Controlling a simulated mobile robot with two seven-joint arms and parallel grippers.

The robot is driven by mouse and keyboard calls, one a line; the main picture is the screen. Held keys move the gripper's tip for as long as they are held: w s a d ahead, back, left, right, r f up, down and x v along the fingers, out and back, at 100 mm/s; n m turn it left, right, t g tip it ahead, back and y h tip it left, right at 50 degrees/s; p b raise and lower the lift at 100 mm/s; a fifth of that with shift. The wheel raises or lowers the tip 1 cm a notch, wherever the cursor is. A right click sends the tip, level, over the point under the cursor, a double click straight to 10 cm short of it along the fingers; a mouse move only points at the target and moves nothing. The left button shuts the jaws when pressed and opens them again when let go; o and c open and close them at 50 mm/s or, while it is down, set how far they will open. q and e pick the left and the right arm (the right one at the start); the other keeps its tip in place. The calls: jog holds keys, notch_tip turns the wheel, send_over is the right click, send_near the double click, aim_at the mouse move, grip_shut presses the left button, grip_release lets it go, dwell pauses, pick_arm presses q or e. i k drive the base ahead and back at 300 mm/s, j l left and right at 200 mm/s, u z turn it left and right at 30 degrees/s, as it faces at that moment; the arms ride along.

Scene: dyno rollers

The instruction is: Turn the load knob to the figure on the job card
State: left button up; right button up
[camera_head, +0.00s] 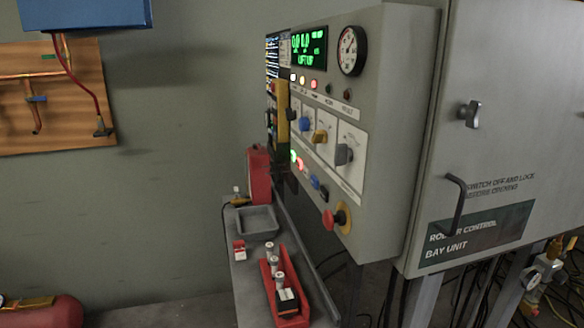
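The grey control panel (392,110) stands at the centre, seen at an angle. Three knobs sit in a row on its white plates: a blue knob (306,124), a yellow knob (320,136) and a grey knob (344,154). Their labels are too small to read, so I cannot tell which is the load knob. A green-lit display (308,47) and a round gauge (351,50) are above them. I cannot pick out the job card or its figure for sure. Neither of my grippers is in view.
A red stop button (329,220) projects from the panel's lower part. Below, a narrow bench holds a grey tray (258,221) and a red tray (297,318) with several small items. A grey cabinet (500,130) with a handle adjoins the panel at right. Floor shows at lower left.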

aim_at(304, 124)
jog(key=i+j+z, duration=0.2)
jog(key=j+z, duration=0.3)
jog(key=j, duration=0.85)
jog(key=j+z, duration=0.5)
jog(key=j, duration=0.85)
jog(key=k, duration=0.05)
